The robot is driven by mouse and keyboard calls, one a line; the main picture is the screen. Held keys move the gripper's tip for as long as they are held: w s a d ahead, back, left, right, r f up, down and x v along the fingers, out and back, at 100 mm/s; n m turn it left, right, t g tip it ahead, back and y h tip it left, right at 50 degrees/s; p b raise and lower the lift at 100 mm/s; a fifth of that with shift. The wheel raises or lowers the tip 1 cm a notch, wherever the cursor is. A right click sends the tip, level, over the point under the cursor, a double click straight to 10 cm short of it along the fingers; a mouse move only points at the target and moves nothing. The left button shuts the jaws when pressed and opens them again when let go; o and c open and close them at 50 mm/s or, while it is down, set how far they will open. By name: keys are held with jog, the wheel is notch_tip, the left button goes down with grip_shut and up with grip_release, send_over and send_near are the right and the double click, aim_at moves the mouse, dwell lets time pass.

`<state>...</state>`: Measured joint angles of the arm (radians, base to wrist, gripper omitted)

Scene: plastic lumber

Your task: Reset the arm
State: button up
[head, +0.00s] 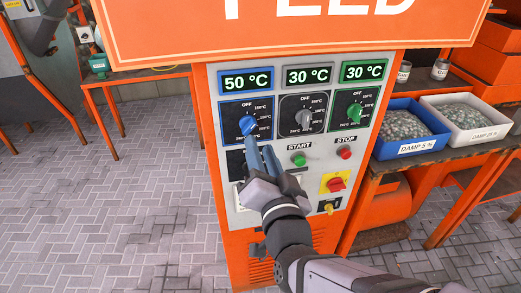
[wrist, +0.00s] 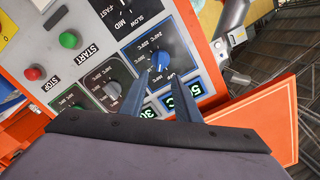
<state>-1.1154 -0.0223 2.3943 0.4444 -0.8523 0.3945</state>
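My gripper (head: 261,148) is in front of the orange and grey control panel, just below the blue knob (head: 247,125). In the wrist view my gripper's two fingers (wrist: 157,92) are apart, with nothing between them at the tips. The blue knob (wrist: 160,61) shows beyond the fingertips, between their lines; I cannot tell whether a finger touches it. The blue-framed display (head: 247,81) above this knob reads 50 °C. My forearm reaches in from the lower right and covers part of the lower panel.
A grey knob (head: 304,116) and a green knob (head: 355,111) sit to the right, under displays reading 30 °C. Below are a green start button (head: 299,160), a red stop button (head: 344,153) and a red rotary switch (head: 336,184). A large orange sign (head: 150,45) overhangs the panel.

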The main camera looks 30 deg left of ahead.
jog(key=s+f+n+g+h, duration=0.2)
jog(key=s+f+n+g, duration=0.1)
jog(key=f, duration=0.4)
jog(key=s+f+n+g+h, duration=0.1)
jog(key=s+f+n+g, duration=0.25)
jog(key=f, duration=0.35)
jog(key=s+d+f+n+g+h, duration=0.3)
jog(key=s+d+f+g+h, duration=0.25)
jog(key=s+d+f, duration=0.4)
jog(key=w+d+r+m+h+p, duration=0.1)
jog(key=w+d+r+m+p, duration=0.1)
jog(key=d, duration=0.8)
jog(key=w+d+r+m+h+p, duration=0.2)
jog(key=w+d+m+p, duration=0.1)
jog(key=d, duration=0.8)
jog(key=w+d+r+m+h+p, duration=0.1)
jog(key=w+d+r+m+p, duration=0.1)
jog(key=d, duration=0.9)
jog(key=w+m+p, duration=0.1)
jog(key=m+p, duration=0.1)
jog(key=m, duration=0.1)
jog(key=shift+w+r+g, duration=0.3)
jog(key=shift+r+g, duration=0.05)
jog(key=shift+g, duration=0.05)
